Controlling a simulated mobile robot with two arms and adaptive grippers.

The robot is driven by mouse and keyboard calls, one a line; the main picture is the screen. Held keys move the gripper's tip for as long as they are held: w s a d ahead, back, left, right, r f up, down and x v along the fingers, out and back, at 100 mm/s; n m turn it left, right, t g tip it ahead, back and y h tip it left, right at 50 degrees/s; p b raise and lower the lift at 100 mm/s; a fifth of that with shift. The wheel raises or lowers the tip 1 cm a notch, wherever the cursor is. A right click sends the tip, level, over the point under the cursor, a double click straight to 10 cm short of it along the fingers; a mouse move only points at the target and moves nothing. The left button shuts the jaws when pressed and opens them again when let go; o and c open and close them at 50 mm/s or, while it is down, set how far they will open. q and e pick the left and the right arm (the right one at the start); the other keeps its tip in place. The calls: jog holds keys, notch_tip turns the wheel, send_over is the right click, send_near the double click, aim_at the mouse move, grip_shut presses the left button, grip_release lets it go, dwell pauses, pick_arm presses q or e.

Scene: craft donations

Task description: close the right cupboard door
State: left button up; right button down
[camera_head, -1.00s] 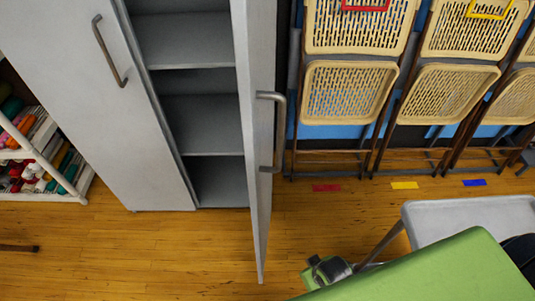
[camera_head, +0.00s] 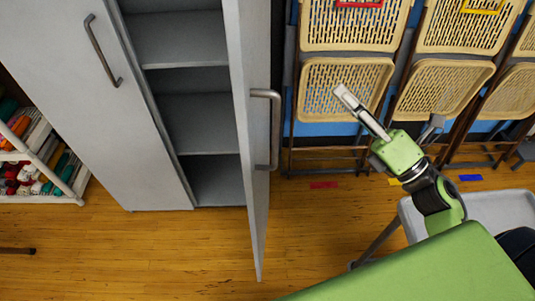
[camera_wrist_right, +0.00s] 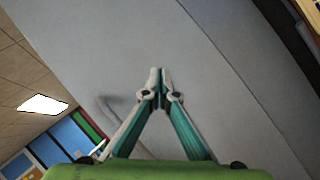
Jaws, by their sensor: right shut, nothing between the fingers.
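The right cupboard door (camera_head: 250,130) is grey and stands wide open, swung out toward me and seen nearly edge-on. Its bar handle (camera_head: 276,130) is on the face turned to the right. My right gripper (camera_head: 340,91) is to the right of the door and its handle, apart from them in the head view. It is shut and empty. In the right wrist view its fingertips (camera_wrist_right: 160,72) meet in front of a broad grey panel, which looks like the door (camera_wrist_right: 130,40). The left gripper is not in view.
The left cupboard door (camera_head: 75,90) is shut, and the open side shows empty grey shelves (camera_head: 195,110). Folded chairs (camera_head: 345,90) stand along the wall at the right. A grey table (camera_head: 495,205) is at the lower right. A rack (camera_head: 45,170) of craft supplies is at the left.

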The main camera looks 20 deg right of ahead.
jog(key=s+a+f+n+g+y, duration=0.1)
jog(key=s+a+n+g+y, duration=0.35)
jog(key=n, duration=0.45)
jog(key=n+g+y, duration=0.2)
jog(key=n+g, duration=0.6)
jog(key=n, duration=0.1)
send_near(251, 156)
jog(key=p+x, duration=0.5)
jog(key=x, duration=0.1)
jog(key=shift+w+d+r+p, duration=0.1)
jog(key=shift+w+d+p, duration=0.05)
jog(key=shift+p, duration=0.2)
jog(key=shift+w+a, duration=0.25)
jog(key=shift+a, duration=0.35)
